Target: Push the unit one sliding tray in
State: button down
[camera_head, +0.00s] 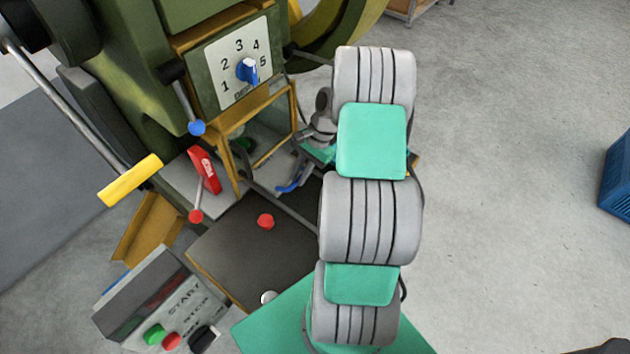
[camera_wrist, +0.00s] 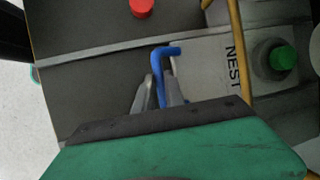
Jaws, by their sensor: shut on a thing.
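A blue bent handle (camera_wrist: 162,68) stands up between the fingers of my gripper (camera_wrist: 159,88) in the wrist view. The fingers are shut on its upright part; its short top bends to the right. In the head view the blue handle (camera_head: 288,187) shows low at the machine's opening, with my gripper (camera_head: 299,166) at it. A pale plate marked NEST (camera_wrist: 212,85) lies right beside the handle and seems to be the sliding tray. My gripper's body hides the lower part of the wrist view, so the handle's base is hidden.
A dark table (camera_head: 240,250) with a red knob (camera_head: 265,221) lies before the green machine (camera_head: 130,60). A yellow guard frame (camera_head: 236,165) edges the opening. A green knob (camera_wrist: 283,58) stands on the right. A control box (camera_head: 155,305) sits at lower left. Open floor lies right.

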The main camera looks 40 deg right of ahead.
jog(key=shift+w+a, duration=0.2)
jog(key=shift+w, duration=0.65)
jog(key=c, duration=1.4)
grip_release()
jog(key=shift+r, duration=0.25)
jog(key=s+a+r, duration=0.2)
jog(key=s+r, duration=0.4)
jog(key=s+a+r+b, duration=0.1)
jog(key=s+a+r, duration=0.1)
jog(key=s+r, duration=0.4)
jog(key=shift+s+a+r, duration=0.3)
jog(key=shift+s, duration=0.4)
